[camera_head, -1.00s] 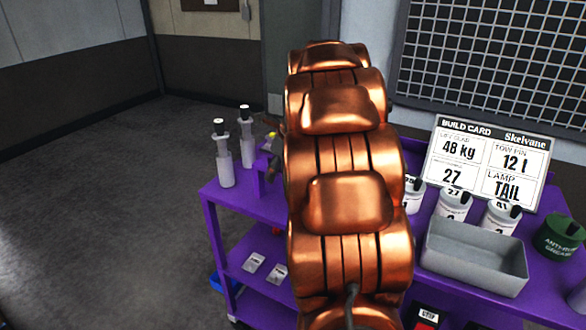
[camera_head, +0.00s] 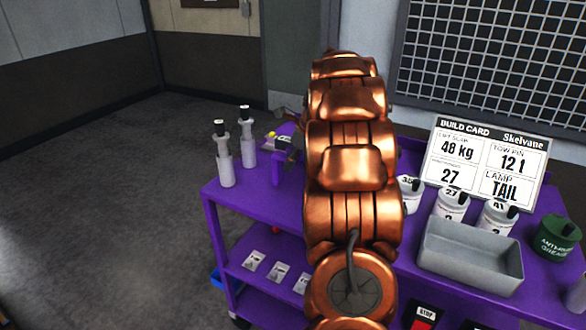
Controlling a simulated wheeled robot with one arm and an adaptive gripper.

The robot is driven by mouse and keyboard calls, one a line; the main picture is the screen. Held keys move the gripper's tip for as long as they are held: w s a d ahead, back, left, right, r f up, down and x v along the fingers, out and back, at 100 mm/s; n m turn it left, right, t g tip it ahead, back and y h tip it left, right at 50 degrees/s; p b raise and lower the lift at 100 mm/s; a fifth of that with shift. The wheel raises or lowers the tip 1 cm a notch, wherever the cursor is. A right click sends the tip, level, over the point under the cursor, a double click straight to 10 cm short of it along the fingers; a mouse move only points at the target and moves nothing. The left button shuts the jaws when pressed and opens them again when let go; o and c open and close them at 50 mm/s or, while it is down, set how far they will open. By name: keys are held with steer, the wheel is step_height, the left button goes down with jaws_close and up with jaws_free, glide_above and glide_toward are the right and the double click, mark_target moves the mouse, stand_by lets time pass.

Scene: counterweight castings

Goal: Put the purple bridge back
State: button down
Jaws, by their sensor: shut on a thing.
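The purple bridge (camera_head: 277,172) is a small upright purple piece over the left end of the purple cart's top, just right of the two grey bottles. My gripper (camera_head: 285,147) is dark and small in the view, at the upper part of the bridge, and shut on it. My copper arm hides most of the gripper and whatever lies right of the bridge. Purple on purple makes it hard to tell whether the bridge's foot touches the cart top.
On the purple cart (camera_head: 237,199) stand two grey bottles (camera_head: 225,170) (camera_head: 247,146), white numbered jars (camera_head: 451,204), a grey tray (camera_head: 470,258), a green tin (camera_head: 557,237) and a build card (camera_head: 487,162). A small yellow spot (camera_head: 271,134) shows beside the gripper. White cards lie on the lower shelf.

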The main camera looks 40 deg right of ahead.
steer(key=shift+f, duration=1.4)
steer(key=shift+a+f+p, duration=0.1)
steer(key=shift+f+p, duration=0.05)
steer(key=shift+p, duration=0.2)
steer(key=c, duration=0.9)
jaws_free()
steer(key=shift+o, duration=0.2)
steer(key=b+v, duration=0.1)
steer(key=v, duration=1.1)
steer(key=shift+b, duration=0.3)
